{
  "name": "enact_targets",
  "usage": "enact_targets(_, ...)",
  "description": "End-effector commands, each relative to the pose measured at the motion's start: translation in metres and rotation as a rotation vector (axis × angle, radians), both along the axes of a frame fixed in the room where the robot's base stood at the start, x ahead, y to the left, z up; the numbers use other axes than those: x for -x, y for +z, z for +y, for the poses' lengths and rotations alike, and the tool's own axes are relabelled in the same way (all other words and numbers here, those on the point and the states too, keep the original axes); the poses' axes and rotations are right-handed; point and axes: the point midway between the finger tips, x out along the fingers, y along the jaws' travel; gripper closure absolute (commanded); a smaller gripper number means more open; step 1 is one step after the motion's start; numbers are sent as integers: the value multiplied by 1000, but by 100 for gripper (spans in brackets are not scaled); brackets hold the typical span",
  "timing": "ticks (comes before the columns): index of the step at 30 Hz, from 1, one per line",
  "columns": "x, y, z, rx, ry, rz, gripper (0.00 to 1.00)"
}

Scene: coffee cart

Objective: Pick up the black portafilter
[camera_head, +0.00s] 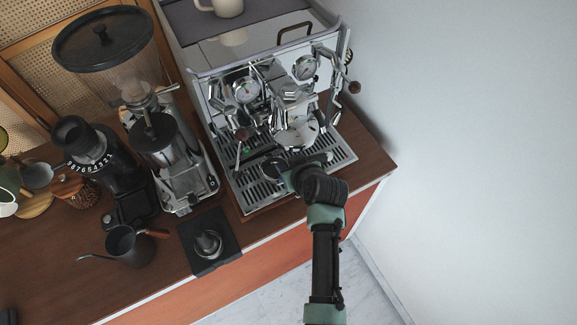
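My gripper (284,172) is over the drip tray (256,192) at the front of the chrome espresso machine (275,95), below the group head. My own wrist covers part of the tray's right side. A small dark rounded piece (271,168) shows at the gripper's tip; it looks like part of the black portafilter, but I cannot tell for sure. The gripper's fingers are too small and hidden to show whether they are open or shut.
A large grinder (180,180) and a smaller black grinder (105,165) stand left of the machine. A black mat (225,255) with a metal tamper (208,244) lies at the counter's front edge. A dark kettle (130,246) stands left of it. A white wall is at right.

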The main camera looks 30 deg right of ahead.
Motion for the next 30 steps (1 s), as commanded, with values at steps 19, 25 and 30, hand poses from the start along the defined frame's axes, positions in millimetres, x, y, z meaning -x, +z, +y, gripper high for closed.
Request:
enact_targets(19,1,-1,0,-1,-1,4,100)
enact_targets(25,2,-2,0,-2,-1,5,100)
enact_targets(30,2,-2,0,-3,-1,6,100)
